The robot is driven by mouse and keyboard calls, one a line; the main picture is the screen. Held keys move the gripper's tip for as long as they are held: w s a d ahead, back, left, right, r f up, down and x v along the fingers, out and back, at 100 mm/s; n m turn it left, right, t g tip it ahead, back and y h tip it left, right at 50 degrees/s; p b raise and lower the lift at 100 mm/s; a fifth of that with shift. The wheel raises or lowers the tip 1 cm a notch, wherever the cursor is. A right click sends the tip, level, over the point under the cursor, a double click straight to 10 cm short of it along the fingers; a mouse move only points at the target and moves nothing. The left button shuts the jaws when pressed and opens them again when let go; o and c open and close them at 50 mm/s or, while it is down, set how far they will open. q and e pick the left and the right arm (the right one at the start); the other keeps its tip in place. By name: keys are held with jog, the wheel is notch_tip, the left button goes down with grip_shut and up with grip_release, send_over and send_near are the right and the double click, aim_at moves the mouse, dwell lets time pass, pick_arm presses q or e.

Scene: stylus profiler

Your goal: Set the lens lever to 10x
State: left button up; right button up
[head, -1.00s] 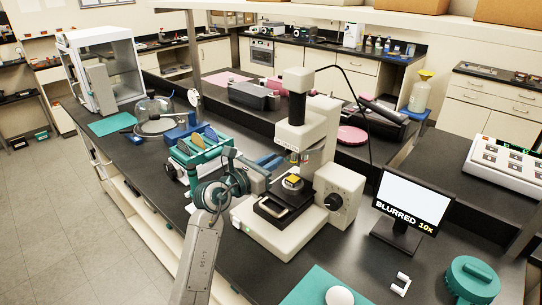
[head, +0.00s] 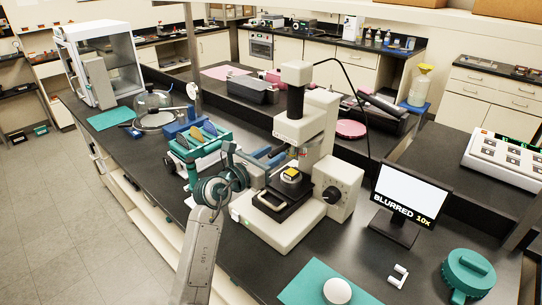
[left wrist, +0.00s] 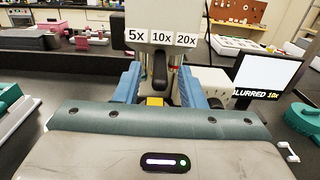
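The microscope-like profiler (head: 297,125) stands on the bench. In the left wrist view its black lens lever (left wrist: 160,70) hangs under the 10x label (left wrist: 162,38), between the 5x label (left wrist: 136,36) and the 20x label (left wrist: 186,39). My left gripper (head: 276,158) is at the profiler's head; its blue fingers, also in the left wrist view (left wrist: 160,84), are spread apart. The lever appears between them with gaps on both sides. The screen (head: 411,196) reads "BLURRED 10x". My right gripper is not in view.
A yellow-topped sample (head: 291,174) sits on the stage below the head. A focus knob (head: 331,195) is on the profiler's right side. A teal rack (head: 200,145) stands left of the arm. A teal mat (head: 310,283) with a white dome lies in front.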

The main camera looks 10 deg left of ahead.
pick_arm(q)
jog(key=b+v, duration=0.3)
jog(key=v, duration=0.7)
jog(key=shift+s+a, duration=0.15)
jog(key=shift+s, duration=0.05)
dwell(0.3)
